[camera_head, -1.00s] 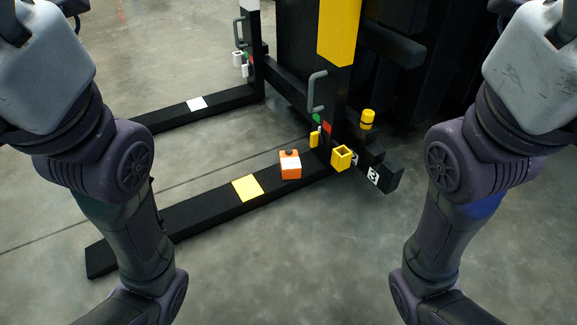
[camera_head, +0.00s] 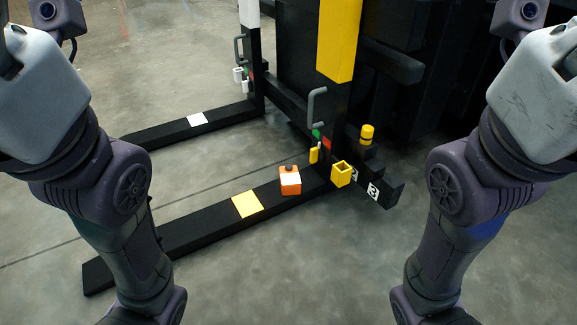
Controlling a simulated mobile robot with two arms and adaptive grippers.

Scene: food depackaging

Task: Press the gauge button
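A small orange box with a white front label and a black knob on top (camera_head: 290,181) sits on the near black floor beam; it looks like the gauge, with the knob as its button. It stands between the yellow square and the upright post. My two arms hang at the left and right sides of the head view. Both grippers are below the picture and out of sight, so their state does not show.
The black beam (camera_head: 200,231) carries a yellow square (camera_head: 247,205). A far beam has a white square (camera_head: 197,119). Concrete floor (camera_head: 290,265) is clear in front.

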